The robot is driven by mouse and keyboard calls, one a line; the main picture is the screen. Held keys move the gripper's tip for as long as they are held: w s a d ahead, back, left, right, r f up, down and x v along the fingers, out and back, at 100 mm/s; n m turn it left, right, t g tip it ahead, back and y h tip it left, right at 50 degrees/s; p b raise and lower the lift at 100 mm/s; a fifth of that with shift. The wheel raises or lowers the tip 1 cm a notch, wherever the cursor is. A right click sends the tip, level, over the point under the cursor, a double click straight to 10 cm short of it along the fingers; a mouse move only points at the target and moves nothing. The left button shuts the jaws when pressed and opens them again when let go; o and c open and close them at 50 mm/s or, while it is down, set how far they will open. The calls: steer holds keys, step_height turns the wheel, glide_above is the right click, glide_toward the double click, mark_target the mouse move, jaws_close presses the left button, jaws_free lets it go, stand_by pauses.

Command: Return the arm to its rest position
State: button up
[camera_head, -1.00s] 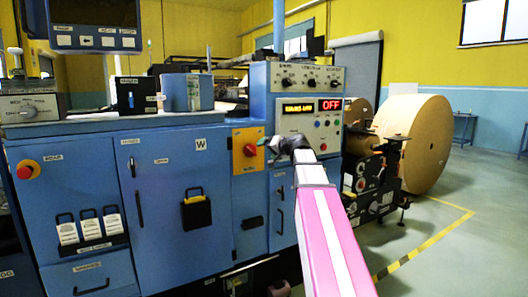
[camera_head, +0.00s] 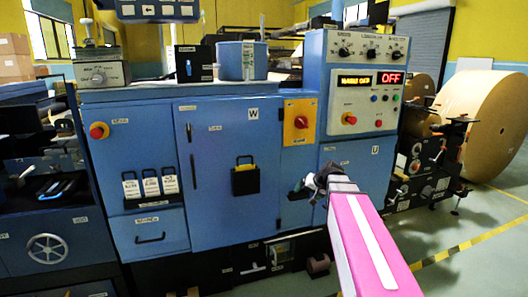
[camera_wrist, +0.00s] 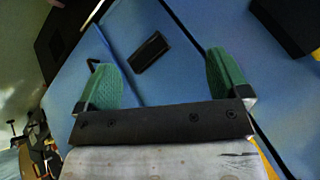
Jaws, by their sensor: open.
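My arm (camera_head: 368,245), pink with a white stripe, reaches forward from the lower right in the head view. My gripper (camera_head: 310,187) is at its far end, in front of the blue machine cabinet (camera_head: 235,180). In the wrist view my gripper (camera_wrist: 160,80) has its two green finger pads wide apart, with nothing between them. I cannot tell how far the fingertips are from the panels.
A red and yellow rotary switch (camera_head: 301,122) and a control panel with an "OFF" display (camera_head: 391,79) are above my gripper. A large kraft roll (camera_head: 487,120) stands at the right. A handwheel (camera_head: 47,249) is at lower left. Floor shows at the right by yellow tape (camera_head: 470,242).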

steer(key=s+f+n+g+h, duration=0.1)
steer(key=s+f+g+h, duration=0.3)
steer(key=s+f, duration=1.5)
steer(key=shift+a+f+g+h, duration=0.15)
steer(key=shift+g+h, duration=0.25)
steer(key=shift+g, duration=0.5)
